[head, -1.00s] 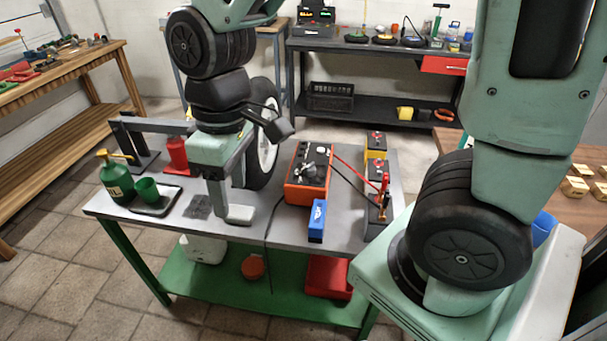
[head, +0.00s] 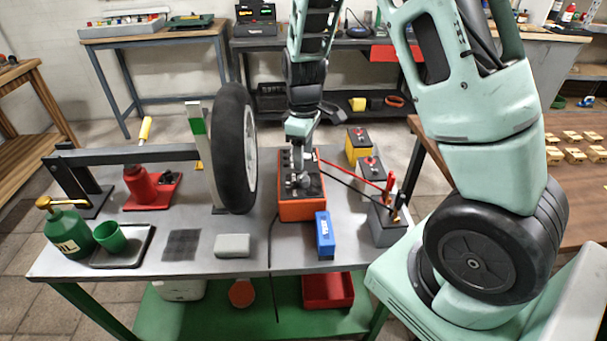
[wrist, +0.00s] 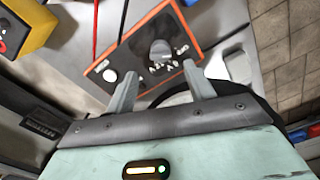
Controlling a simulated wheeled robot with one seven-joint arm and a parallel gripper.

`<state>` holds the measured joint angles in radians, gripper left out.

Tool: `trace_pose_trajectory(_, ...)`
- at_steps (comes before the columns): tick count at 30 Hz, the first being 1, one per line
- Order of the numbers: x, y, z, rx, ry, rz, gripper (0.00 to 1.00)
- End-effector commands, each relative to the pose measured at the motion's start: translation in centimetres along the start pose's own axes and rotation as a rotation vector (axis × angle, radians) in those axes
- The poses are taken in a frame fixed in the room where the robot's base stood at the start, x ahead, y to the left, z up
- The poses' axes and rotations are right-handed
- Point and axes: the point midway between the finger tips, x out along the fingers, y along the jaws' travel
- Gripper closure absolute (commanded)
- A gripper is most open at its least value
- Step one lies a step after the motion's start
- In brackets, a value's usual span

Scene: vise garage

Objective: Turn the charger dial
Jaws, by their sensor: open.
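The charger (head: 303,207) is an orange box with a black top panel, standing on the grey workbench in the head view. Its dial (head: 303,182) is a grey knob on the panel. In the wrist view the charger's orange rim (wrist: 140,25) frames the panel, and the dial (wrist: 160,48) lies just beyond the fingertips, among white marks. My gripper (head: 301,156) hangs over the back part of the charger. In the wrist view my gripper (wrist: 159,74) is open and empty, its fingers apart on either side below the dial. I cannot tell its exact height above the panel.
A blue box (head: 325,235) stands before the charger. Red and black leads run right to a battery (head: 388,228). A yellow battery (head: 358,148) stands behind. An upright wheel (head: 236,150) is close on the left. A grey block (head: 232,245) lies at the front.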

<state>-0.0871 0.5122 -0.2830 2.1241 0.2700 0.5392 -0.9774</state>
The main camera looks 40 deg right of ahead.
Motion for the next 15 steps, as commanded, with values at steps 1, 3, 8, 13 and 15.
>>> trace_pose_trajectory(1,1.2,0.0,0.1,0.000,-0.005,-0.002,0.47)
trace_pose_trajectory(3,2.6,0.0,0.1,0.001,-0.004,-0.002,0.47)
trace_pose_trajectory(8,5.2,0.0,0.1,0.001,-0.003,-0.001,0.47)
trace_pose_trajectory(13,6.9,0.0,0.0,-0.001,-0.001,-0.001,0.47)
trace_pose_trajectory(15,7.2,0.0,0.0,0.000,0.000,0.000,0.47)
